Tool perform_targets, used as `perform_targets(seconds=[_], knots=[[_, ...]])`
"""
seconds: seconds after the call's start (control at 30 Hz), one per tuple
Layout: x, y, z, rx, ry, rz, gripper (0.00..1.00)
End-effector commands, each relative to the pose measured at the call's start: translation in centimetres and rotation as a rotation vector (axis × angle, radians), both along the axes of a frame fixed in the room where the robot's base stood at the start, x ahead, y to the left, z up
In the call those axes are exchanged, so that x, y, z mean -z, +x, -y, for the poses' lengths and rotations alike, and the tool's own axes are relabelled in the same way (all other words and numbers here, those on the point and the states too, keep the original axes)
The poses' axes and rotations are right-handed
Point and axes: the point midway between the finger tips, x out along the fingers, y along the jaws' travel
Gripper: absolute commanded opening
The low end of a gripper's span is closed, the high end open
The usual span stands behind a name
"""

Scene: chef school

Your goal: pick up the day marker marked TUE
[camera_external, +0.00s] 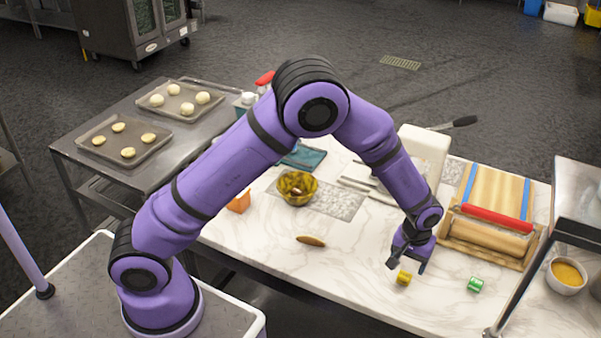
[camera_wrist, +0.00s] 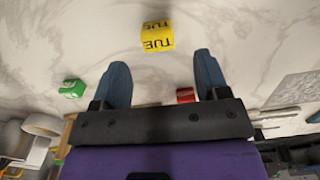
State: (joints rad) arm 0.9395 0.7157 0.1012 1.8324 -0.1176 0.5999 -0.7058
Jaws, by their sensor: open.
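The yellow day marker marked TUE (camera_wrist: 157,37) lies on the white marble counter, and its black letters show in the wrist view. It also shows in the external view (camera_external: 403,277), just below my gripper. My gripper (camera_external: 406,265) is open and empty above the counter. In the wrist view its two blue-grey fingers (camera_wrist: 161,72) stand apart, and the yellow marker lies beyond their tips, roughly in line with the gap. From these views I cannot tell the exact height of the fingertips over the marker.
A green marker (camera_external: 475,285) lies to the right; it also shows in the wrist view (camera_wrist: 72,88). The marble left of the yellow marker is clear.

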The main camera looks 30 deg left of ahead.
Motion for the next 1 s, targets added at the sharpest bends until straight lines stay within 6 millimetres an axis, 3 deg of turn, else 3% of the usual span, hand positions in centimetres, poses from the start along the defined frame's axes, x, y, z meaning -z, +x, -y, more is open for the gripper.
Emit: perform_targets(seconds=[0.17, 0.43, 0.7, 0.73, 0.93, 1.0], knots=[[1.1, 0.1, 0.0, 0.0, 0.0, -0.001, 0.68], [4.7, 0.2, 0.1, 0.001, 0.001, -0.001, 0.68], [5.3, 0.2, 0.1, 0.001, -0.001, 0.001, 0.68], [5.3, 0.2, 0.1, 0.001, 0.0, 0.001, 0.66], [5.3, 0.2, 0.2, 0.001, -0.001, 0.001, 0.2], [5.3, 0.2, 0.2, 0.001, -0.001, 0.001, 0.15]])
